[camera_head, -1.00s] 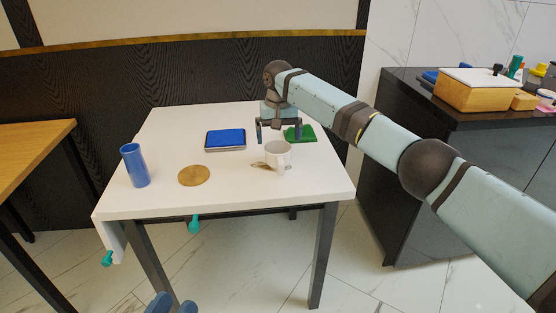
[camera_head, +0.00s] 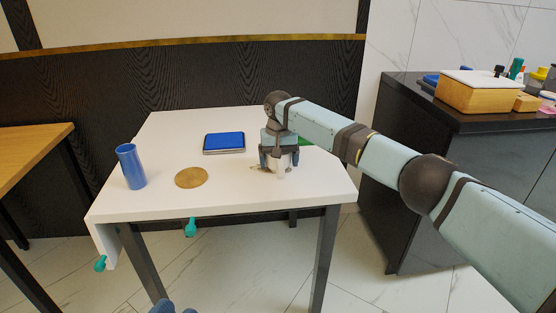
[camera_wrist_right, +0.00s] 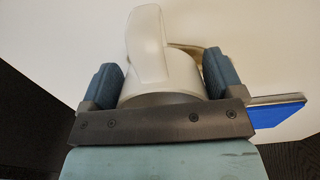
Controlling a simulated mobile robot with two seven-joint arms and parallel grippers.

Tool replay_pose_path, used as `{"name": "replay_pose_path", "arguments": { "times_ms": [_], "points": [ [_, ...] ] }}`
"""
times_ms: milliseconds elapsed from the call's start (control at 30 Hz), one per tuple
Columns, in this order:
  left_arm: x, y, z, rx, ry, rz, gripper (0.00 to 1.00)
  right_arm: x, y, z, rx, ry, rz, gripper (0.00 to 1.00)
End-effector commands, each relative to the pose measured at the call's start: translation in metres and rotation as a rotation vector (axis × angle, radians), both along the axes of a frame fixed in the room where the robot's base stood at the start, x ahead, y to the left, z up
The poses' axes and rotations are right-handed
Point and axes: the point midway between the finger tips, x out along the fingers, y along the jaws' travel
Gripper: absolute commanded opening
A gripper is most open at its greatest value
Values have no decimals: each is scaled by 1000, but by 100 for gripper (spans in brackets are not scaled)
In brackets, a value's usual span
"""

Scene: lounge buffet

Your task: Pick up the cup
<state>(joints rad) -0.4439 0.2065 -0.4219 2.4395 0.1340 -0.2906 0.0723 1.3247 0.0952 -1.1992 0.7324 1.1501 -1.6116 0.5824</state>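The white cup (camera_head: 282,170) stands upright on the white table, mostly hidden by my right gripper in the head view. My right gripper (camera_head: 279,163) points down over it. In the right wrist view the cup (camera_wrist_right: 160,65) lies between the two blue-grey fingers of the gripper (camera_wrist_right: 163,80), its handle toward the top. The fingers are spread to the cup's width; whether they touch it is unclear. Blue tips at the bottom edge of the head view may be my left gripper (camera_head: 172,307); they are too cut off to judge.
On the white table (camera_head: 225,195) are a blue tumbler (camera_head: 131,167), a round tan coaster (camera_head: 191,177), a blue pad (camera_head: 224,142) and a green item (camera_head: 305,142) partly behind my gripper. Something metallic lies beside the cup. A dark counter (camera_head: 440,115) with boxes stands right.

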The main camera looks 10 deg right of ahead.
Motion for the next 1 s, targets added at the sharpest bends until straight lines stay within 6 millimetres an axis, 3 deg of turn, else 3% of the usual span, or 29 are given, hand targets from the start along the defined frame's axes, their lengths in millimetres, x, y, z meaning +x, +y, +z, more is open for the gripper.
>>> {"name": "replay_pose_path", "arguments": {
  "times_ms": [33, 100, 133, 400, 567, 833, 933, 1000],
  "points": [
    [0, 0, 0, 0, 0, 0, 43, 0, 0, 0, 0, 0, 0, 75],
    [0, 0, 0, 0, 0, 0, 43, 0, 0, 0, 0, 0, 0, 59],
    [0, 0, 0, 0, 0, 0, 43, 0, 0, 0, 0, 0, 0, 56],
    [0, 0, 1, -1, 0, 0, 43, 0, 0, 2, 0, -1, 0, 56],
    [0, 0, 7, -5, -12, 4, 43, 0, 1, 13, 1, -2, 1, 56],
    [-3, 3, 35, -43, -87, 28, 43, 0, 1, 69, 2, -3, 1, 56],
    [-2, 6, 33, -24, -68, 44, 43, 0, 1, 100, 3, -3, 1, 56],
    [0, 10, 18, 17, -8, 56, 43, 0, 1, 121, 2, -3, 1, 56]
  ]
}}
